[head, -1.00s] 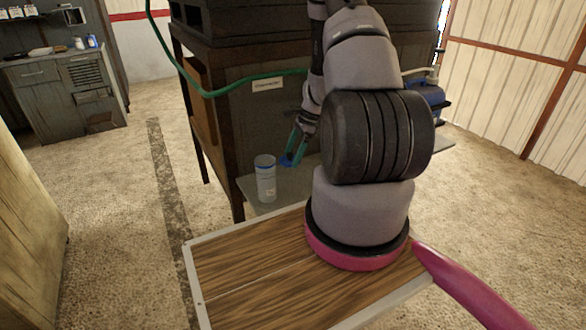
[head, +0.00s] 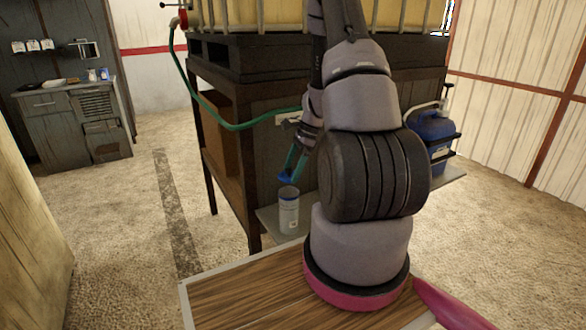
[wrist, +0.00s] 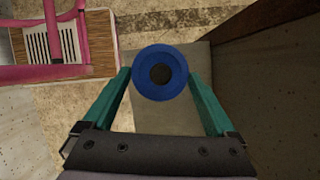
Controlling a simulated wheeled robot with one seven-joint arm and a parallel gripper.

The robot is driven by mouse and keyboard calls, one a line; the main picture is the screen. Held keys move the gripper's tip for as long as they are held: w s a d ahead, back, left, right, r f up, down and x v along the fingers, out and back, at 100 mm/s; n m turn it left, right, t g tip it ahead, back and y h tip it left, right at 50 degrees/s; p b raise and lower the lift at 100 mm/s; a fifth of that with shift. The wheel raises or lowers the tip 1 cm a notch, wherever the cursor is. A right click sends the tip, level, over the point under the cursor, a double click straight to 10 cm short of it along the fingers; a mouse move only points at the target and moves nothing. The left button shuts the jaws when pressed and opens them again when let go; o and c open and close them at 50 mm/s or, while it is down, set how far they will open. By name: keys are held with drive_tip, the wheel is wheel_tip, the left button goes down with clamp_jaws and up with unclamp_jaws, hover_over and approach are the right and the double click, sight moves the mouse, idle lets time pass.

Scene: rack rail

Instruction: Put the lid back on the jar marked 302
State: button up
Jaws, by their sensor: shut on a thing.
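The jar (head: 289,212) is a white-grey cylinder with a blue band and a label too small to read. It stands upright on the low grey shelf (head: 268,222). My gripper (head: 291,170) is shut on the round blue lid (head: 286,177), held by its teal fingers. In the head view the lid appears just above the jar's top, slightly to the left, with a small gap. In the wrist view the lid (wrist: 178,72), with a dark round centre, sits between the fingertips of my gripper (wrist: 160,77). The jar does not show there; the lid may hide it.
A dark rack (head: 229,150) stands behind the jar, with a green hose (head: 215,113) across its front. A blue canister (head: 432,138) stands at the shelf's right end. A grey workbench (head: 75,115) is at the far left, with open floor between.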

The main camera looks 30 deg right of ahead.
drive_tip(key=shift+f, duration=2.45)
drive_tip(key=shift+f, duration=0.15)
idle(0.3)
drive_tip(key=o, duration=1)
drive_tip(key=shift+r, duration=3.5)
clamp_jaws()
